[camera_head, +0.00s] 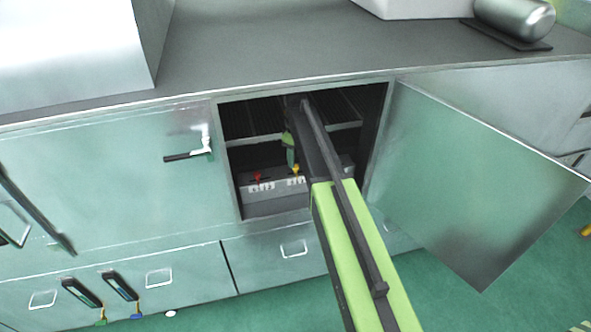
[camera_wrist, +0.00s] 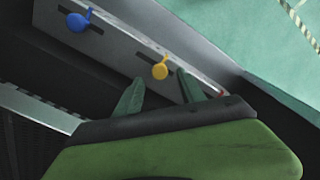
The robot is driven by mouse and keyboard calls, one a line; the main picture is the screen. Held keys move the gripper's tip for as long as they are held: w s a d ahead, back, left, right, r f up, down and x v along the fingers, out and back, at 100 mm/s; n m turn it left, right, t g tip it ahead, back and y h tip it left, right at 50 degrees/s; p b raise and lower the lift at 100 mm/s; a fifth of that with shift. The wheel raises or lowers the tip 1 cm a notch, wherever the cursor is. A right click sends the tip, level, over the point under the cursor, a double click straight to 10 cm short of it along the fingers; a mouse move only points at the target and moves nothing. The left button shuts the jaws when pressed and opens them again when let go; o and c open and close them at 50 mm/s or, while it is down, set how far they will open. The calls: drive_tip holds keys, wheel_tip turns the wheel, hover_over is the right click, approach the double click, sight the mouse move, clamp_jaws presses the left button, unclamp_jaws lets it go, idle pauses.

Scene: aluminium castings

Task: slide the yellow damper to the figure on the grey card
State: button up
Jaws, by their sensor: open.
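The yellow damper (camera_head: 296,168) is a small knob on a slotted grey panel inside the open cabinet. It also shows in the wrist view (camera_wrist: 160,69), at one end of a dark slot. My gripper (camera_wrist: 160,76) is open, with its two green fingers spread and pointing at the panel. The yellow knob appears just beyond the gap between the fingertips; I cannot tell whether they touch it. In the head view my gripper (camera_head: 289,150) is inside the cabinet, partly hidden by my arm. I cannot make out the grey card or its figure in either view.
A red knob (camera_head: 257,177) sits left of the yellow one, above white markings. A blue knob (camera_wrist: 78,21) shows in the wrist view. The cabinet door (camera_head: 470,180) stands open at the right. A shelf or rack lies behind the panel; the opening's frame surrounds my arm.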

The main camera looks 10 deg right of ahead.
sight(296, 166)
wheel_tip(296, 166, down, 4)
drive_tip(key=shift+r+b, duration=0.1)
drive_tip(key=shift+b, duration=1.1)
drive_tip(key=shift+r, duration=0.1)
drive_tip(key=shift+c, duration=0.4)
clamp_jaws()
